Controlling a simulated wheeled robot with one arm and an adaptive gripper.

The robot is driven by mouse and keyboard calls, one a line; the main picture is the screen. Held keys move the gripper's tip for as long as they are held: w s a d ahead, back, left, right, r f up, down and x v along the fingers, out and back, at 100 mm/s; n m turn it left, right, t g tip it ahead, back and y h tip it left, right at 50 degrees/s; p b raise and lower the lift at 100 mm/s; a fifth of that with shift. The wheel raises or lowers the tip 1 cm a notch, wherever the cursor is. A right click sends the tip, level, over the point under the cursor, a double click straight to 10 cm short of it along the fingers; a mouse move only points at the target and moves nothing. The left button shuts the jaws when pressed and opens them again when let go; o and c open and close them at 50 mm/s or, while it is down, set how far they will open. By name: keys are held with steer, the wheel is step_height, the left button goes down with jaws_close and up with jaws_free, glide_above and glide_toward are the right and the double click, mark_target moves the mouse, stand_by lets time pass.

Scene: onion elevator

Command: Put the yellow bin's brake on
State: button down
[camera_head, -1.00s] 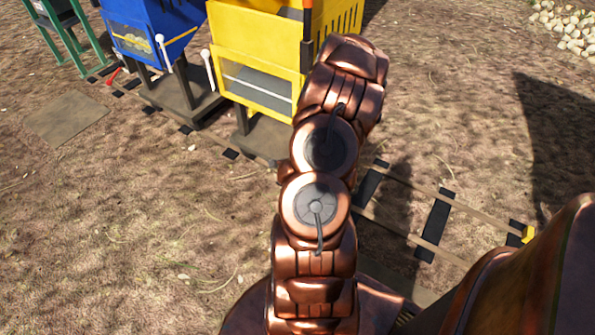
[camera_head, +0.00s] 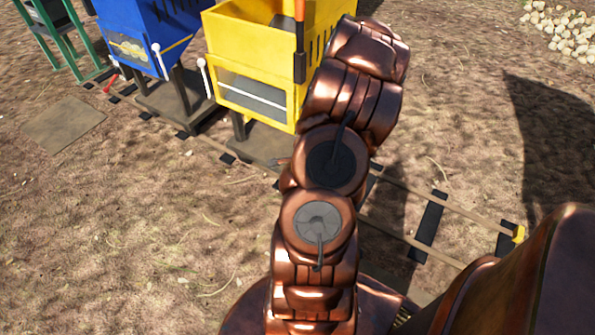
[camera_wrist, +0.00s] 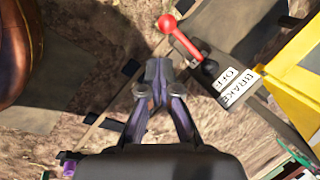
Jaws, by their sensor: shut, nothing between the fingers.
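The yellow bin (camera_head: 222,85) stands on a dark base at the upper middle of the head view, partly hidden by my arm. Its yellow side (camera_wrist: 295,75) shows at the right of the wrist view. Beside it is a red lever (camera_wrist: 187,43) with a red ball knob, leaning to the upper left from a black pivot. Two white plates, OFF (camera_wrist: 237,78) and BRAKE (camera_wrist: 232,96), lie below the pivot. My gripper (camera_wrist: 157,68) is shut and empty, left of the pivot and below the knob in the picture; no contact shows. My arm hides this lever in the head view.
A blue bin (camera_head: 145,25) and a green frame (camera_head: 55,40) stand left of the yellow bin. A white-knobbed lever (camera_head: 205,78) is on the yellow bin's left front. Rails (camera_head: 435,215) run across bare ground to the lower right.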

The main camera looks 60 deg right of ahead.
steer(key=shift+a+v, duration=0.2)
steer(key=shift+v, duration=0.8)
steer(key=shift+a+v, duration=0.15)
steer(key=shift+v, duration=0.85)
steer(key=shift+a, duration=0.1)
